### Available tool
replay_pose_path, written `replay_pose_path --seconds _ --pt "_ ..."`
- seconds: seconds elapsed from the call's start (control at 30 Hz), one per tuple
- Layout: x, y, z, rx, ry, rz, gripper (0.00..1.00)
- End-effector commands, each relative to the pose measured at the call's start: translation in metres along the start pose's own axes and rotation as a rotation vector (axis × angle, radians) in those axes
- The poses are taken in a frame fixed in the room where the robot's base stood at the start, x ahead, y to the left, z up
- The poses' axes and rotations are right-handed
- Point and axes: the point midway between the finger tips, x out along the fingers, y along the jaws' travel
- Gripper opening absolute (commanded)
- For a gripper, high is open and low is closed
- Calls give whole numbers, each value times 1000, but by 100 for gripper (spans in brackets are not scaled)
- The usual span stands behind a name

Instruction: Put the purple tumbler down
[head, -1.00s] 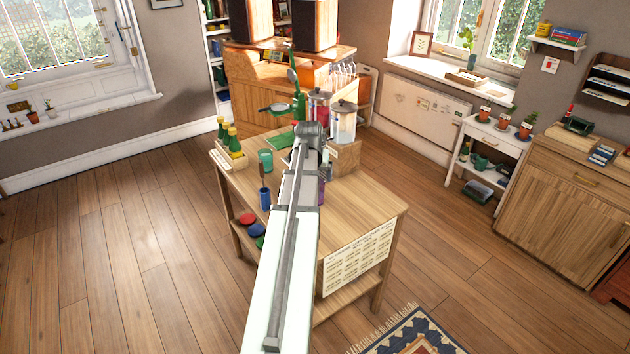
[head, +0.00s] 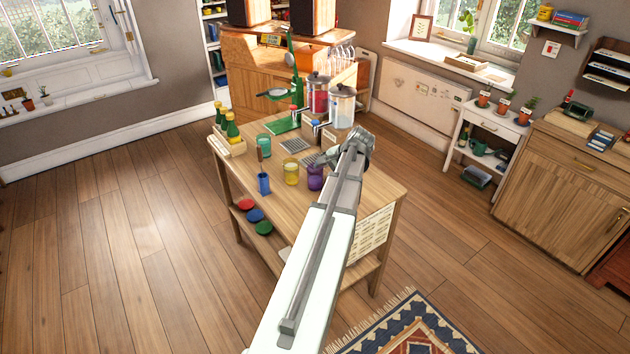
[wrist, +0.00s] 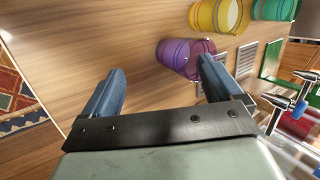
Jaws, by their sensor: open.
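The purple tumbler (head: 315,177) stands upright on the wooden table (head: 365,197), beside the yellow tumbler (head: 291,172). In the wrist view the purple tumbler (wrist: 178,57) is ahead of my gripper (wrist: 163,72), near the tip of the right-hand finger, which overlaps its edge in the picture. In the head view my arm hides most of the gripper, just right of the purple tumbler.
A green tumbler (head: 264,146) stands behind the yellow one. Two lidded dispensers (head: 341,108) and a crate of bottles (head: 231,146) stand farther back. The table's front part is bare.

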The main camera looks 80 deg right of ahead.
Motion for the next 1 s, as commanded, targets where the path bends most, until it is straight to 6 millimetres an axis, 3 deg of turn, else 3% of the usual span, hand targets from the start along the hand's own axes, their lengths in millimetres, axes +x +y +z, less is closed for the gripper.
replay_pose_path --seconds 0.03,0.37,0.6,0.8,1.0 --pt "-1 9 -7 92 -38 -45 92" --pt "13 21 -14 569 -342 -304 92" --pt "13 31 -29 924 -628 -488 92" --pt "4 41 -43 1121 -826 -594 92" --pt "2 42 -47 1182 -898 -629 92"
